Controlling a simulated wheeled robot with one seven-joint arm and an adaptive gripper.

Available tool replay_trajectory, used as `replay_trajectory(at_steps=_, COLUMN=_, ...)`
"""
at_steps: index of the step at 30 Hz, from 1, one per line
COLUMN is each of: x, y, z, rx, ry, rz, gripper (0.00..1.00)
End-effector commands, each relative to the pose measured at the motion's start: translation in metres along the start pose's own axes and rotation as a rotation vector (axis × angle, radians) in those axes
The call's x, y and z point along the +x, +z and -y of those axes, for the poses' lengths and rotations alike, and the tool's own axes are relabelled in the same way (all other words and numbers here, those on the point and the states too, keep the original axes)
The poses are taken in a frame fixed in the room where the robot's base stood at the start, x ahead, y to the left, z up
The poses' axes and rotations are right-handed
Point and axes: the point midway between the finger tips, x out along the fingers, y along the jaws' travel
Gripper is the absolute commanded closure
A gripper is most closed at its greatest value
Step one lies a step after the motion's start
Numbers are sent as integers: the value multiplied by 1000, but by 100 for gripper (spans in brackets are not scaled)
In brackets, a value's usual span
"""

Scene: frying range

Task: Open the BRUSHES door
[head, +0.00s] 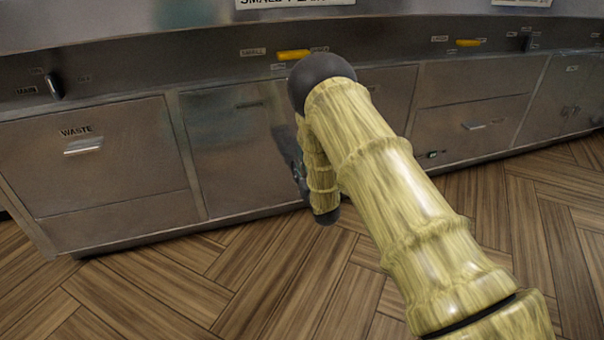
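No label reading BRUSHES can be made out in the head view. A plain steel panel (232,150) right of the WASTE door carries a small dark mark near its top, too faint to read as a label or a handle. Its right part is hidden behind my arm. Another steel panel (392,95) shows only partly beyond my arm. Both fronts look closed. Dark parts that seem to belong to my gripper (298,172) show at the left of my forearm, close in front of the plain panel. The fingers are not clear, and I cannot tell whether they touch anything.
The WASTE door (105,160) with its bar handle stands closed at left. A drawer front (478,124) with a small handle and a double cupboard (570,100) are at right. Yellow handles (293,54) and a dark lever (53,86) sit above. The wooden floor (240,270) is clear.

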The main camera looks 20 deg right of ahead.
Motion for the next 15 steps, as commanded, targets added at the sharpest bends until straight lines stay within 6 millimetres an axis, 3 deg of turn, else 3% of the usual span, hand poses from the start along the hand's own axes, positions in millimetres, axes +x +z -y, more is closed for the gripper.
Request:
replay_trajectory(at_steps=10, x=2, y=0, z=0, rx=0, ry=0, rz=0, gripper=68)
replay_trajectory(at_steps=15, x=2, y=0, z=0, rx=0, ry=0, rz=0, gripper=99)
